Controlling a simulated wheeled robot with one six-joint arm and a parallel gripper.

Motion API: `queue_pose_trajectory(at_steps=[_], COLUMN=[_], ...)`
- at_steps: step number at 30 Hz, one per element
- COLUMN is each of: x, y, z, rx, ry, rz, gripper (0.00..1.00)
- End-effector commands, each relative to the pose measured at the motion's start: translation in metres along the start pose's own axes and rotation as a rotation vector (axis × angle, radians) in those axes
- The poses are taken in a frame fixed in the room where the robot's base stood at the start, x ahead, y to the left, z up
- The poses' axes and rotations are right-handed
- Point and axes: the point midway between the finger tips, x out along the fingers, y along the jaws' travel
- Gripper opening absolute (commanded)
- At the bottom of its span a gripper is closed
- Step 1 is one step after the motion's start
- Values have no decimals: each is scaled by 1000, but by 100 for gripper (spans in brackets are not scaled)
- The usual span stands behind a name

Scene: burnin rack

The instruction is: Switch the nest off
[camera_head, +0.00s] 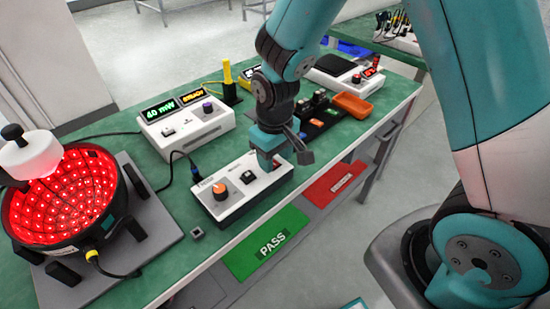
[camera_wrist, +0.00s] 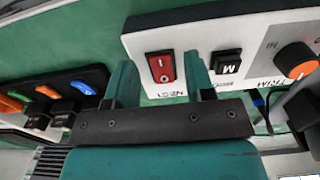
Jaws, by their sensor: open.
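The nest switch (camera_wrist: 160,67) is a red rocker on the white control box (camera_head: 232,207), with a label under it that reads roughly NEST upside down in the wrist view. The rocker's end marks show faintly; I cannot tell which side is pressed. My gripper (camera_head: 268,160) is open and empty over the right end of the box. In the wrist view its two teal fingers (camera_wrist: 158,75) stand either side of the rocker, with a gap to each side. In the head view my gripper largely hides the rocker. I cannot tell how high the fingertips are above it.
The same box carries a black M switch (camera_wrist: 227,63) and an orange TRIM knob (camera_head: 220,190). A red-lit bowl (camera_head: 65,195) is left. An orange tray (camera_head: 353,106) is right. Green PASS (camera_head: 265,245) and red (camera_head: 335,183) panels line the front.

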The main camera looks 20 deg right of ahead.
Motion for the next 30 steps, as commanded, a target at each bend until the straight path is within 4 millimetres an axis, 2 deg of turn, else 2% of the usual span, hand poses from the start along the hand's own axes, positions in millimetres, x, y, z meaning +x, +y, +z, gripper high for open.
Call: queue_pose_trajectory(at_steps=[11,15,17,18,23,30], x=[6,6,6,6,2,-2], y=[0,0,0,0,0,0], z=[0,0,0,0,-1,-5], rx=[0,0,0,0,0,0], ry=[0,0,0,0,-25,-189], rz=[0,0,0,0,0,1], gripper=[49,17,3,0,0,0])
